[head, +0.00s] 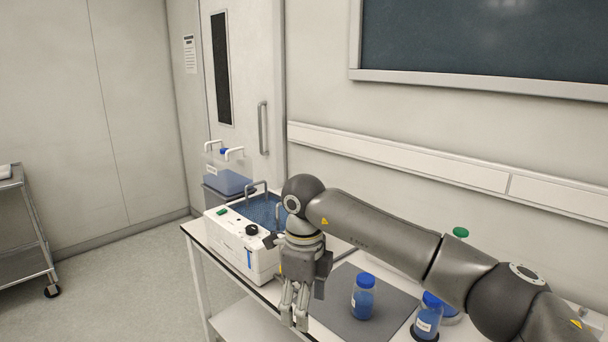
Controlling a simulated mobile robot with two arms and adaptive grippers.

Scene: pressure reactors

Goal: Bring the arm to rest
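My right arm reaches in from the right and bends down at the wrist. Its gripper (294,315) points downward at the front edge of the table (237,310), in front of the white bath unit's right end. Its two fingers are seen close together at an oblique angle, so I cannot tell whether they are open or shut. No object shows between them. My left gripper is not in view.
The white bath unit (232,248) with blue contents stands on the table. A blue-capped bottle (363,298) stands on a grey mat (345,282); another bottle (427,318) stands right of it. A clear container (228,180) is behind. A cart (22,240) is far left.

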